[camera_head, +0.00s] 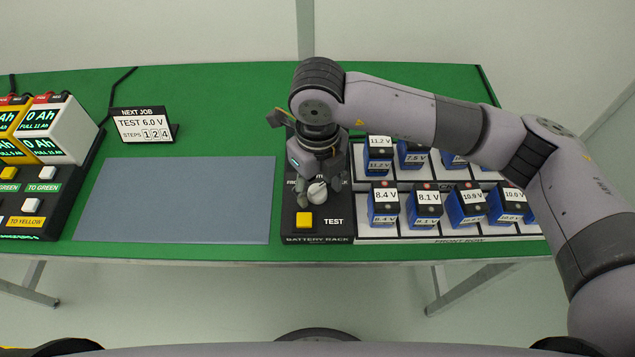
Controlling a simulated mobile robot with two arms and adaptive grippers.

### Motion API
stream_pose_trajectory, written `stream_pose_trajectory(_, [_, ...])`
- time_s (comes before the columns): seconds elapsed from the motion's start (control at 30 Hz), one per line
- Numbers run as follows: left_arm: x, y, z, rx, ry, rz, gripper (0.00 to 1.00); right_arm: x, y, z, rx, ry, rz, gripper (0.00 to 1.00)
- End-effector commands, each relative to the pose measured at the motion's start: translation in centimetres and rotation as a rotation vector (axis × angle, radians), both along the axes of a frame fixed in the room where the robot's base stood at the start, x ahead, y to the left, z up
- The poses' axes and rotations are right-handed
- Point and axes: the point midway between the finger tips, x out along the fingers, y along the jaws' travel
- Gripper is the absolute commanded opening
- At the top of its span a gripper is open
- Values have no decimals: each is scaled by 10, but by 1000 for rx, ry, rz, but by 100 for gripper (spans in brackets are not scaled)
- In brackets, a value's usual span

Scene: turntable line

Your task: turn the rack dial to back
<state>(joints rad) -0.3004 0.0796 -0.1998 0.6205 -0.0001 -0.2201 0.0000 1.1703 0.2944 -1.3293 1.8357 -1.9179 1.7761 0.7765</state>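My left gripper is not in view.
Blue batteries (384,204) with voltage labels stand in two rows on the rack, right of the dial, partly under my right arm. A bare grey mat (175,200), a NEXT JOB sign (144,126) and chargers (58,132) lie left.

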Motion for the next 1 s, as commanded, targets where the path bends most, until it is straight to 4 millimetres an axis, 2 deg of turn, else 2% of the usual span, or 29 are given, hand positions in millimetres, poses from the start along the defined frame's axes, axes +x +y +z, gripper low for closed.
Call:
stream_pose_trajectory(0.37, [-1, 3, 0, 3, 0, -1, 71, 0, 0, 5, 1, 1, 2, 51])
stream_pose_trajectory(0.47, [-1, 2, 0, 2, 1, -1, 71, 0, 0, 18, 1, -2, 2, 51])
stream_pose_trajectory(0.8, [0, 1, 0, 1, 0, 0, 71, 0, 1, 89, 1, -3, 2, 51])
stream_pose_trajectory(1.0, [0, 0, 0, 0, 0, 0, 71, 0, 0, 114, 0, 0, 1, 51])
